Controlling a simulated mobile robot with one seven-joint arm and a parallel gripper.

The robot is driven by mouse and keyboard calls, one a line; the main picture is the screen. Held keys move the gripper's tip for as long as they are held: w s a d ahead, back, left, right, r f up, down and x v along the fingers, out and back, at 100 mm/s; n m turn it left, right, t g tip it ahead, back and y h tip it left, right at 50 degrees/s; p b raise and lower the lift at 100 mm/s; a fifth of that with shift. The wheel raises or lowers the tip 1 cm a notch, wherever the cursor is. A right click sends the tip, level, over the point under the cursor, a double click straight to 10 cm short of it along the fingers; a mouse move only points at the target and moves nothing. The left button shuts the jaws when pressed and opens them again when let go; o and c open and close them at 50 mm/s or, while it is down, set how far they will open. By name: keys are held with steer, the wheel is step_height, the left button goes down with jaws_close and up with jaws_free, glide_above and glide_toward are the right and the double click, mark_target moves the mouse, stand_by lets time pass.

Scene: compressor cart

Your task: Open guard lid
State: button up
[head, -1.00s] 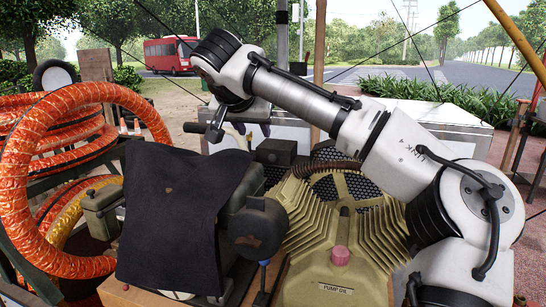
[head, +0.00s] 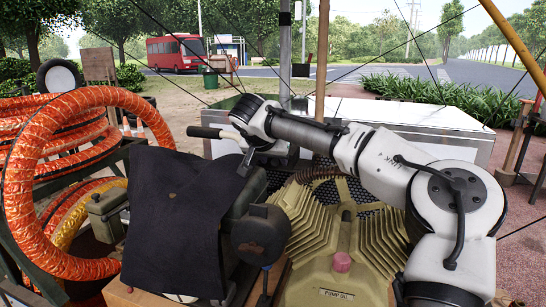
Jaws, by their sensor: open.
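A black perforated mesh guard (head: 378,214) shows behind and beside the finned yellow pump (head: 340,262). I cannot make out a separate lid edge or hinge, and my arm and the pump hide much of the guard. My gripper (head: 246,162) is at the end of my white arm, pointing down behind the dark cloth. Its jaws are open, small in view and partly hidden. No object shows between them. I cannot tell whether my gripper touches anything.
A dark cloth (head: 180,215) drapes over the machine at front left. A round dark motor part (head: 262,234) stands beside it. Orange hose coils (head: 82,95) fill the left side. A long pale metal box (head: 400,118) stands behind. Thin cables cross overhead.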

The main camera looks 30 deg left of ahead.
steer(key=shift+f, duration=0.1)
jaws_close()
